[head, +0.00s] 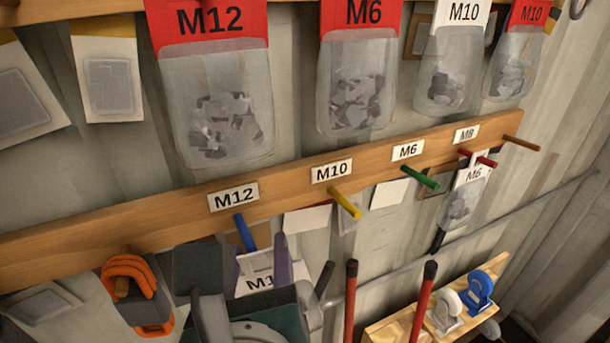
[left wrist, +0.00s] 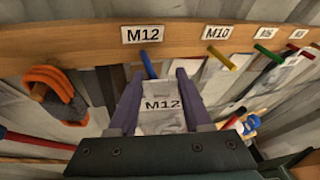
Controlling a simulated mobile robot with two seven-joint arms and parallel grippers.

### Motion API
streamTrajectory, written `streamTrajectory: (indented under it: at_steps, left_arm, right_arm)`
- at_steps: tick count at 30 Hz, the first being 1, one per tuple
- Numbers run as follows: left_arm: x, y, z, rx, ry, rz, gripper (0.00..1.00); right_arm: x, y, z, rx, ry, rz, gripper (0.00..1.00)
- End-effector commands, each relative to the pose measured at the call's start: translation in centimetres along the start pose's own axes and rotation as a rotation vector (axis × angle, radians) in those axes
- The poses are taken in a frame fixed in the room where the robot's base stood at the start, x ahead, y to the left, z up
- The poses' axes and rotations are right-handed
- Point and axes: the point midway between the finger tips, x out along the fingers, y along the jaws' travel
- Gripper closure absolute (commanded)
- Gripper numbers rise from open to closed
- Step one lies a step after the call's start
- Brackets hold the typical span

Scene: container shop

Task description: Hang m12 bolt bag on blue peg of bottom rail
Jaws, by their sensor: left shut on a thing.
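The bottom rail (head: 290,183) is a wooden board with labelled pegs. Its blue peg (head: 245,233) sits under the M12 label (head: 234,196); it also shows in the left wrist view (left wrist: 149,66). My left gripper (head: 264,256) is shut on a bag with a white M12 header (head: 256,284), just below the blue peg. In the left wrist view, the M12 bag (left wrist: 162,112) stands between my two purple fingers, its top edge close to the peg's tip. I cannot tell whether they touch. The bag's lower part is hidden by the gripper. My right gripper is not in view.
Yellow (head: 345,203), green (head: 420,178) and red pegs follow to the right; an M6 bag (head: 462,200) hangs at the red ones. Orange looped items (head: 130,285) hang left of the gripper. Red-capped bags (head: 215,100) hang above. Red handles (head: 351,300) rise at lower right.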

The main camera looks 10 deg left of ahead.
Motion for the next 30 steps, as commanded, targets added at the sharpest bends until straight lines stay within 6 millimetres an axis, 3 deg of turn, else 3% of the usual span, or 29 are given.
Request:
streamTrajectory:
  at_steps: [18,30]
  left_arm:
    - [3.8,1.1,1.2,0.000,-0.002,0.002,1.00]
    - [4.7,1.4,1.3,-0.001,-0.001,0.001,1.00]
  right_arm:
    - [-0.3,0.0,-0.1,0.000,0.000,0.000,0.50]
    - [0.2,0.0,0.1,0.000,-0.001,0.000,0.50]
